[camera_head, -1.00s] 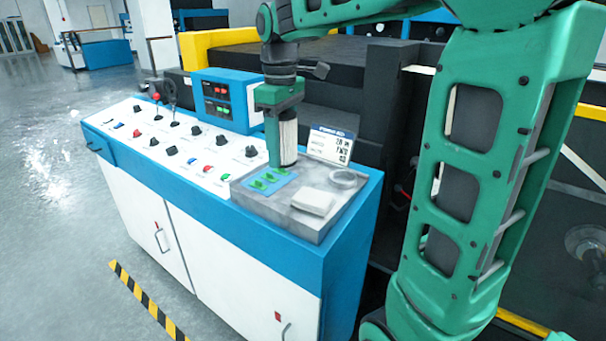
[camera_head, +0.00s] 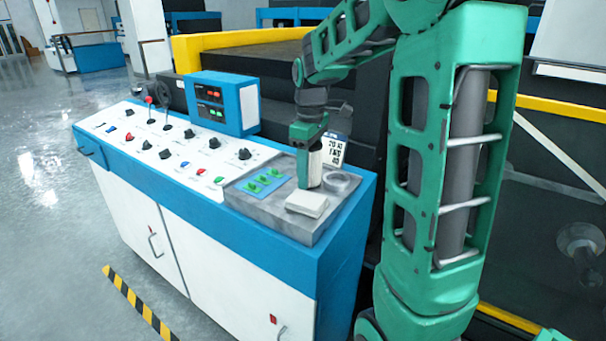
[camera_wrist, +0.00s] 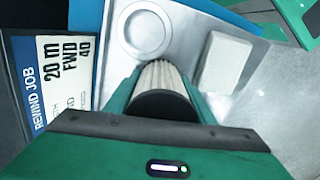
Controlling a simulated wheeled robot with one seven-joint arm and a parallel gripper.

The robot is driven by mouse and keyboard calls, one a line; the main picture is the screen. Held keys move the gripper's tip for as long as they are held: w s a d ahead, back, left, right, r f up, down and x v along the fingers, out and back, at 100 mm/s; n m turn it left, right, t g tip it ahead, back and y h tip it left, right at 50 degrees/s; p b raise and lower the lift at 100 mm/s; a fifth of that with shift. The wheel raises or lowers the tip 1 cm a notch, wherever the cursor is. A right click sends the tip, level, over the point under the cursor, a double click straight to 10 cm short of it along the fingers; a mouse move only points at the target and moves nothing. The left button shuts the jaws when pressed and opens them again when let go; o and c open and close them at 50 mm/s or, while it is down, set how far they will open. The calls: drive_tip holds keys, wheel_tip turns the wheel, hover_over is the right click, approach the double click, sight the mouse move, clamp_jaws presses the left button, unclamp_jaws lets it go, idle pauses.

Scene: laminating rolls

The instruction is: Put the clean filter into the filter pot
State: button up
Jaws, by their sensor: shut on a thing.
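The clean filter is a white pleated cylinder with a dark end. My gripper (camera_head: 308,180) is shut on it; in the head view the filter (camera_head: 316,164) is mostly hidden by a green finger. In the wrist view the filter (camera_wrist: 160,75) sits between the green fingers. The filter pot is a round, light grey ring on the grey worktop; in the head view the pot (camera_head: 338,190) is just right of my gripper. The filter's height above the worktop is unclear.
A white block (camera_head: 306,204) lies at the worktop's front, also in the wrist view (camera_wrist: 226,62). A job card (camera_head: 334,150) stands behind. A blue display box (camera_head: 232,105) stands farther left.

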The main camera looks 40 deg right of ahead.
drive_tip(key=shift+f, duration=0.15)
drive_tip(key=o, duration=1.2)
drive_tip(key=shift+c, duration=0.2)
